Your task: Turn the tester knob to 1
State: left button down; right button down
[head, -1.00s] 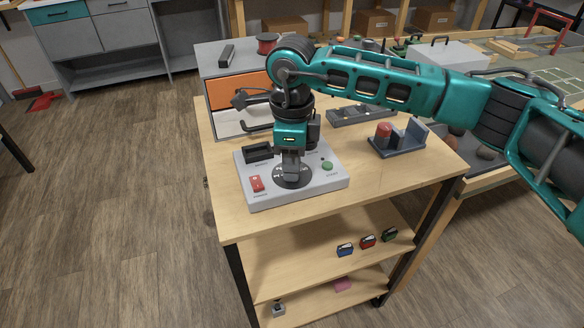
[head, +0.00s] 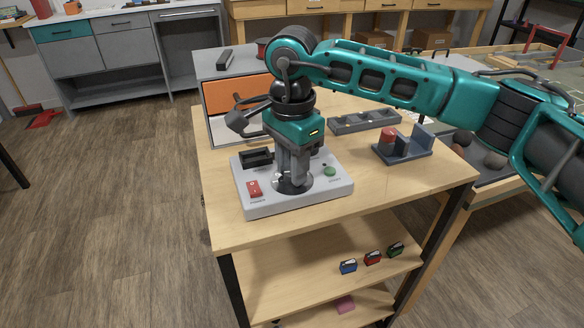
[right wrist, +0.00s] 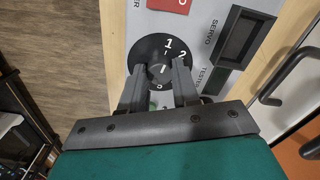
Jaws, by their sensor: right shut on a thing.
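My right gripper (head: 292,183) points down at the round black dial. In the right wrist view, my right gripper (right wrist: 160,85) is shut on the tester knob (right wrist: 158,73), one finger on each side. The dial (right wrist: 146,50) shows 1 and 2 at the top and another mark near the bottom. A short white line on the knob points roughly toward the 1. My left gripper is not in view.
A grey holder (head: 415,155) with a red part stands right of the tester. A grey tray (head: 365,121) and an orange-fronted drawer unit (head: 235,97) are behind it. Small coloured items lie on the shelf below (head: 300,262).

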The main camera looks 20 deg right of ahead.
jog(key=shift+n, duration=0.3)
jog(key=c, duration=1.3)
grip_release()
jog(key=o, duration=0.5)
notch_tip(320, 180, up, 13)
jog(key=shift+p, duration=0.55)
